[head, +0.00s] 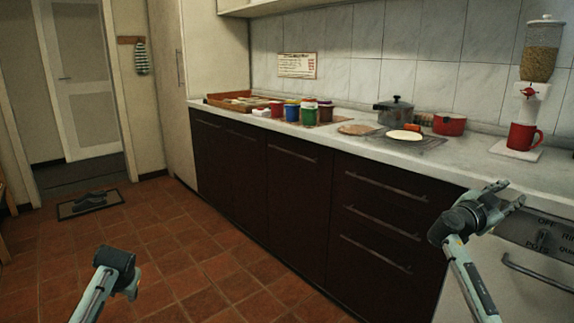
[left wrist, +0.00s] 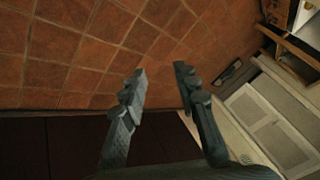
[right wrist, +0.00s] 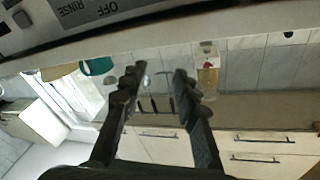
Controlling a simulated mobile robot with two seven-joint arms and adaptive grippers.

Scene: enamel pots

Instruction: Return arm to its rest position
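My left gripper (left wrist: 160,82) is low over the tiled floor at the lower left of the head view. In the left wrist view its two fingers stand apart with nothing between them. My right gripper (head: 508,192) is raised in front of the counter's edge at the right of the head view, close to the dishwasher front. In the right wrist view (right wrist: 160,80) its fingers are apart and empty. In the head view my left gripper's fingers are mostly hidden by its own wrist.
The counter (head: 470,162) holds a dark lidded pot (head: 395,113), a red pan (head: 449,125), a red mug (head: 522,137) under a dispenser (head: 540,50), coloured jars (head: 308,114) and a wooden tray (head: 214,103). The dishwasher (head: 540,265) is below right.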

